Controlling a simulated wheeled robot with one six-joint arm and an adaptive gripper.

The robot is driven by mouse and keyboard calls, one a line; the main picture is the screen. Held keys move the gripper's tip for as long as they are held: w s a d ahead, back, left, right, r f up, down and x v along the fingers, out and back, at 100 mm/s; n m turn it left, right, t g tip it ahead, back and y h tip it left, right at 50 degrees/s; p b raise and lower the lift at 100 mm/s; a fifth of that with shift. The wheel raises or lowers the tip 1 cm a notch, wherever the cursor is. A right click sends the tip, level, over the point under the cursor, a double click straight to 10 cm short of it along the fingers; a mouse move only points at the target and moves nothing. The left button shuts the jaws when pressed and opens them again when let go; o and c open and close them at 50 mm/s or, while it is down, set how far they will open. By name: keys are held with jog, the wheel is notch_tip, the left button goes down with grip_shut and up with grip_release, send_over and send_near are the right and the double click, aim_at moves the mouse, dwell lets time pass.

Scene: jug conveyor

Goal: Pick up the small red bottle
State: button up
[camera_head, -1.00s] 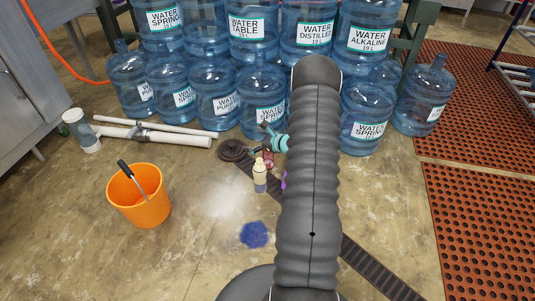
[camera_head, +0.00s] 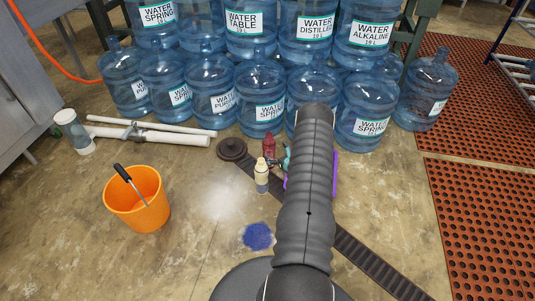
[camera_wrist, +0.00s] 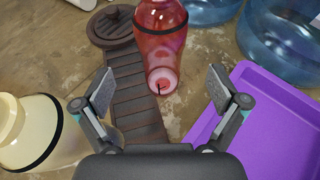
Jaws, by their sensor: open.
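The small red bottle (camera_head: 269,145) stands on the floor behind the cream bottle in the head view, beside my arm. In the wrist view the red bottle (camera_wrist: 162,32) is at top centre, its narrow end pointing toward me. My gripper (camera_wrist: 160,92) is open and empty, with one finger on either side of the line to the bottle's narrow end. The bottle's wide end is cut off by the top edge there. In the head view my gripper (camera_head: 281,161) is small and partly hidden by my arm, just in front of the red bottle.
The cream bottle (camera_wrist: 28,128) is close by my left finger. A purple tray (camera_wrist: 262,125) lies close on the right. A dark slatted strip (camera_wrist: 135,85) runs beneath. Large water jugs (camera_head: 262,95) stand behind. An orange bucket (camera_head: 138,205) is at left.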

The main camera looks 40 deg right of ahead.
aim_at(273, 151)
jog(key=x, duration=0.3)
jog(key=shift+w+d, duration=0.15)
jog(key=shift+d, duration=0.05)
jog(key=shift+x, duration=2.6)
jog(key=shift+f, duration=0.15)
jog(key=c, duration=1.3)
jog(key=shift+r, duration=0.45)
notch_tip(273, 151, up, 3)
jog(key=shift+r, duration=0.15)
jog(key=d+r+b, duration=0.1)
jog(key=d+r, duration=0.5)
jog(key=d, duration=0.5)
jog(key=shift+d+r+b, duration=0.3)
jog(key=shift+r+b, duration=0.1)
